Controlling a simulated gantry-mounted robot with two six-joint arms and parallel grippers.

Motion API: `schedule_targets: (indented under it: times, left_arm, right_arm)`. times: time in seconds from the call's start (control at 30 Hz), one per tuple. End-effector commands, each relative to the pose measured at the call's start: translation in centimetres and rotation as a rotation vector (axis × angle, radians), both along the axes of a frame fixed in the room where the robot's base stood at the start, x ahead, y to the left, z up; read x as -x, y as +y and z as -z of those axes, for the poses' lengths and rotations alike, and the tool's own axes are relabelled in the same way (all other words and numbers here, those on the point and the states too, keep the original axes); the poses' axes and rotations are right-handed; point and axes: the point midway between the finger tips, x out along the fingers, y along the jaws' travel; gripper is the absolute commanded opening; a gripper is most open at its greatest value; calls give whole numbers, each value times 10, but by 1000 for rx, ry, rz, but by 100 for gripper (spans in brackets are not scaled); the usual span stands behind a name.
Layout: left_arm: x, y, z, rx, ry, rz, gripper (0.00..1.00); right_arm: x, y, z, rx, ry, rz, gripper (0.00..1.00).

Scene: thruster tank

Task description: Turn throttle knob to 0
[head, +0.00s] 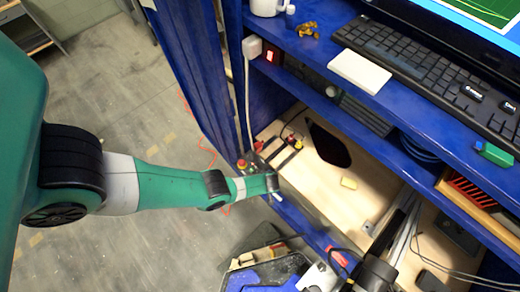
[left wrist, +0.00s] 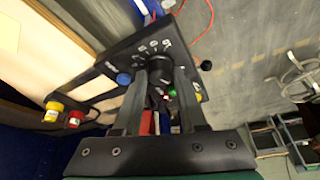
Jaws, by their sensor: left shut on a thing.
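The throttle knob (left wrist: 160,69) is a black round knob on a dark control panel (left wrist: 118,55), with pale scale numbers along its far side in the left wrist view. My left gripper (left wrist: 160,78) has its two fingers on either side of the knob and is shut on it. The fingers hide part of the knob, and I cannot read its pointer setting. In the head view my left arm reaches in from the left to the workbench edge; its fingers are hidden there.
Beside the knob are a blue button (left wrist: 124,78), a green button (left wrist: 172,92) and a black ball-ended lever (left wrist: 206,65). A blue shelf with a keyboard (head: 430,65) stands at right. Floor at left is open.

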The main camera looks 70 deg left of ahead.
Motion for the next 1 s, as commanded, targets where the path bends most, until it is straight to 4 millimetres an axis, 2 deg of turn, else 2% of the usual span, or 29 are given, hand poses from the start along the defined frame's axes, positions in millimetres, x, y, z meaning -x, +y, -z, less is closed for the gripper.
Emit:
schedule_targets:
  times: [0.2,0.5,1.0]
  left_arm:
    - [-2,0,3,2,0,-186,0]
    - [-2,1,3,1,-2,-363,0]
    - [-2,0,1,2,-3,-433,0]
  right_arm:
    - [0,0,8,0,0,0,50]
    - [0,0,19,0,0,0,50]
    - [0,0,23,0,0,0,50]
